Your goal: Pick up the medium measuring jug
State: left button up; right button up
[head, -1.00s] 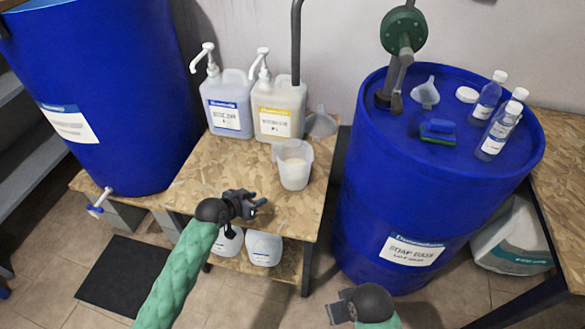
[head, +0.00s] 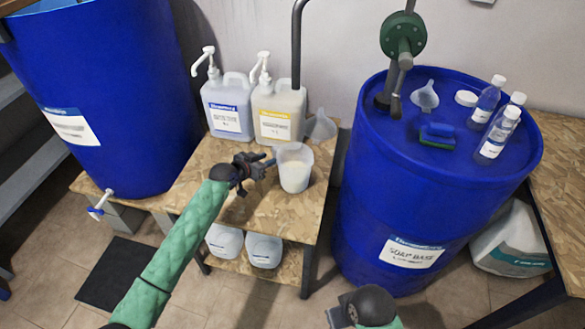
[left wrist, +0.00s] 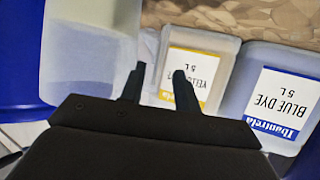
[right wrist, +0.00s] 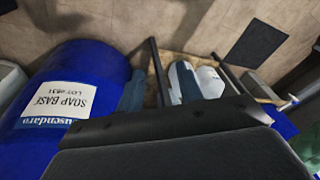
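The measuring jug (head: 295,170), translucent with pale contents, stands upright on the wooden table beside my left gripper (head: 267,162). In the left wrist view the jug (left wrist: 88,60) is large at the upper left, beside the fingers. My left gripper (left wrist: 160,85) is open, its fingertips apart at the jug's left side in the head view. Whether they touch the jug or its handle, I cannot tell. My right gripper (right wrist: 160,85) is open and empty, low in front of the blue soap base drum; its arm end shows at the bottom of the head view.
A blue dye canister (head: 228,105) and a yellow dye canister (head: 278,112) with pumps stand behind the jug, near a grey funnel (head: 320,127). The soap base drum (head: 400,210) stands to the right, with bottles (head: 498,133) on top. The table's front left is bare.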

pick_arm(q)
jog(key=shift+x, duration=1.5)
jog(key=shift+r, duration=0.1)
grip_shut()
